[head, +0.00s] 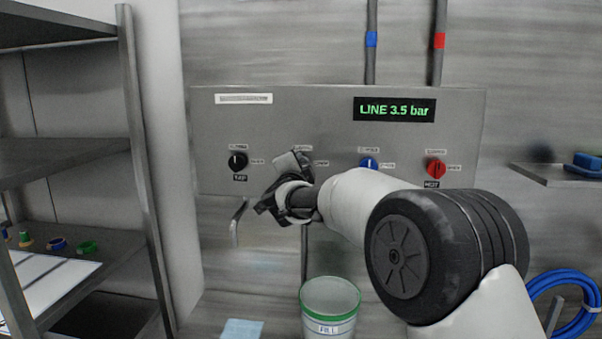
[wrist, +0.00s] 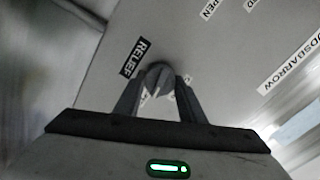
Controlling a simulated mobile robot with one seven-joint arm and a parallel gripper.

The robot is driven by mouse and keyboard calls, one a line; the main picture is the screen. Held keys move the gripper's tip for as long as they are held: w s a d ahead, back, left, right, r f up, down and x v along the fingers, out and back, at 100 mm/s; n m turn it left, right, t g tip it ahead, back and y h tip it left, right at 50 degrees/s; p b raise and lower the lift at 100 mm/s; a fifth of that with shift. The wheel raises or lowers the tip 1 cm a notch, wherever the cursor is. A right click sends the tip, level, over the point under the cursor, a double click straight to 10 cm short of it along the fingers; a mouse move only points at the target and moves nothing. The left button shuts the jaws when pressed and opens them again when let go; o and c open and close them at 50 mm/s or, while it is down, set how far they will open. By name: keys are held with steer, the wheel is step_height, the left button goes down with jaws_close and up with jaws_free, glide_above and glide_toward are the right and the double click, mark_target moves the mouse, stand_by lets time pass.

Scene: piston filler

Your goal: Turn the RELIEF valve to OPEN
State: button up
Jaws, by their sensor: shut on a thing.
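The RELIEF valve is a grey round knob (wrist: 158,72) on the panel, with a black RELIEF label (wrist: 134,58) beside it in the wrist view. My gripper (wrist: 157,88) has one finger on each side of this knob and is shut on it. In the head view my gripper (head: 301,166) is against the panel at the second knob position from the left and hides the knob. A partly cut-off label reading "PEN" (wrist: 209,8) shows at the top of the wrist view. I cannot tell for sure where the knob's pointer stands.
The grey panel (head: 300,105) also bears a black knob (head: 238,161), a blue knob (head: 369,163) and a red knob (head: 436,168). Its display (head: 394,109) reads "LINE 3.5 bar". A green-rimmed FILL bucket (head: 330,304) stands below. Shelving (head: 142,150) is at left.

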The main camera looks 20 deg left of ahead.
steer(key=shift+m+b, duration=0.45)
steer(key=shift+m, duration=0.65)
steer(key=o, duration=1)
steer(key=shift+o, duration=0.2)
steer(key=shift+s, duration=0.1)
steer(key=v, duration=1.7)
steer(key=shift+s, duration=0.15)
